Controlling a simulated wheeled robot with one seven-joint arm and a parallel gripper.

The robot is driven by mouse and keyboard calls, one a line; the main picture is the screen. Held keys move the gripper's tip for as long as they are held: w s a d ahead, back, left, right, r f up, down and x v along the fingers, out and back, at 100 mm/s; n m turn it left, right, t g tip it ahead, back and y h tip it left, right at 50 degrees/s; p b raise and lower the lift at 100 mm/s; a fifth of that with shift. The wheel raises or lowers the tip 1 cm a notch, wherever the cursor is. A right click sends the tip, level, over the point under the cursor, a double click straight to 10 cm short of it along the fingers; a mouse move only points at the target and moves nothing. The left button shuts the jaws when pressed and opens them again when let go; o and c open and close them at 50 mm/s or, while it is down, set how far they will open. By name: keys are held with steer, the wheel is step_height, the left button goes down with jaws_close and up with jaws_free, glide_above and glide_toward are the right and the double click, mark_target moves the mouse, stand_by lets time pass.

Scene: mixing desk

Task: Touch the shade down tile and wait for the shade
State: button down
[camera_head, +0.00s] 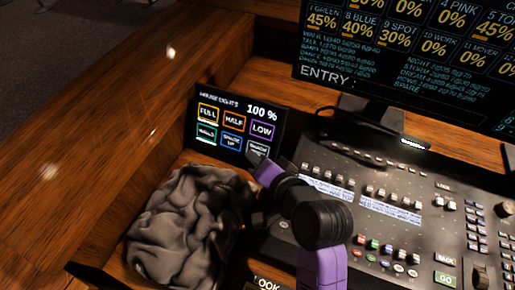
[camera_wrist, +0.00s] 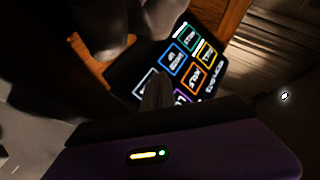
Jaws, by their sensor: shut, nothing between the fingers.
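The touch panel (camera_head: 237,127) stands upright at the back of the desk, headed house lights and reading 100 %. Its top row shows full, half and low; its bottom row has a green tile, shade up and a pale-outlined shade down tile (camera_head: 257,149) at lower right. My gripper (camera_head: 261,162) is shut and empty, its tips at the panel's lower right corner, partly over that tile. In the wrist view the closed fingers (camera_wrist: 157,92) overlap the pale-outlined tile (camera_wrist: 146,82). I cannot tell whether the tips touch the glass.
A dark crumpled cloth-like bundle (camera_head: 185,225) lies left of my arm, close to the panel. The mixing desk (camera_head: 390,200) with faders and buttons spreads to the right. A large monitor (camera_head: 410,60) stands behind it. Bare wood (camera_head: 90,150) lies to the left.

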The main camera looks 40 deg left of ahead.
stand_by(0.3)
steer(key=shift+w+a+f, duration=0.1)
steer(key=shift+w+f, duration=0.05)
steer(key=shift+w, duration=0.2)
